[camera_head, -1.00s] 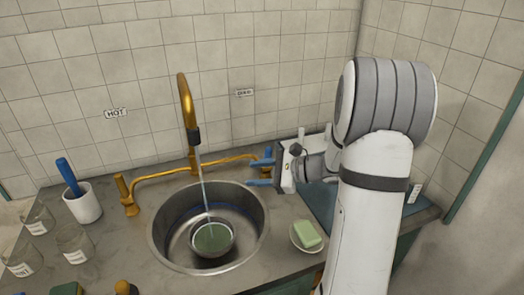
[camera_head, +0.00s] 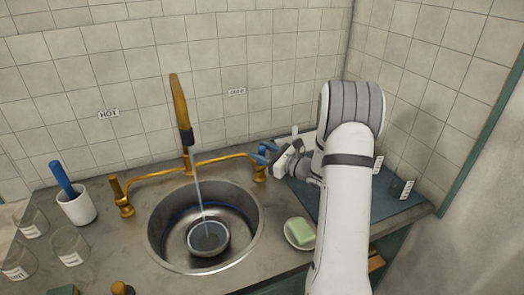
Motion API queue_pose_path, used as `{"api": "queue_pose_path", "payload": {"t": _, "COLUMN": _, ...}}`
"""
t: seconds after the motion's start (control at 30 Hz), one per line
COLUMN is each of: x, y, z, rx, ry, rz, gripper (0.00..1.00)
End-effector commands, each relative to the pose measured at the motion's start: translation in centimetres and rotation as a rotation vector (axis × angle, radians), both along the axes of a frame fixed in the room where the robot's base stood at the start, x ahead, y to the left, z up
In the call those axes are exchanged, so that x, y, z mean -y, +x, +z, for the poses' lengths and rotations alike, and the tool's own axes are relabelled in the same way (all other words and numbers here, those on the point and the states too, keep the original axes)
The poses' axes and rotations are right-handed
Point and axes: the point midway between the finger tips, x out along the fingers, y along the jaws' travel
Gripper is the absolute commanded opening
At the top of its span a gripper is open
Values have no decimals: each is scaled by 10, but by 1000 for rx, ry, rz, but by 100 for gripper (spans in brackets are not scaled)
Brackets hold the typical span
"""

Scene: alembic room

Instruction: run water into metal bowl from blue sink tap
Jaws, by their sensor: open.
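The metal bowl (camera_head: 209,238) sits in the round steel sink (camera_head: 166,243), below the brass spout (camera_head: 180,105). A thin stream of water (camera_head: 199,195) runs from the spout into the bowl, which holds liquid. The right-hand tap (camera_head: 260,174) shows as a brass stub at the end of the brass pipe; its top is hard to tell from my blue fingers. My gripper (camera_head: 264,153) is open at this tap, its fingers over or beside it. I cannot tell whether they touch it.
The left brass tap (camera_head: 121,198) stands under the HOT label (camera_head: 108,114). A white cup (camera_head: 77,207) with a blue-handled tool and clear beakers (camera_head: 69,246) stand left. A soap dish (camera_head: 289,236) with green soap (camera_head: 300,229) sits right of the sink. A blue-grey mat (camera_head: 392,207) lies far right.

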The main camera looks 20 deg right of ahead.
Motion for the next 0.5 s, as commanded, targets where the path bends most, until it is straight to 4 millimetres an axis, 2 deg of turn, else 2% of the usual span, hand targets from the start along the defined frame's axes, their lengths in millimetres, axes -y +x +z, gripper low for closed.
{"api": "queue_pose_path", "payload": {"t": 0.27, "x": -2, "y": 2, "z": 0, "rx": 0, "ry": 0, "rz": 0, "gripper": 43}}
{"api": "queue_pose_path", "payload": {"t": 0.5, "x": -2, "y": 2, "z": 0, "rx": 1, "ry": -1, "rz": 0, "gripper": 25}}
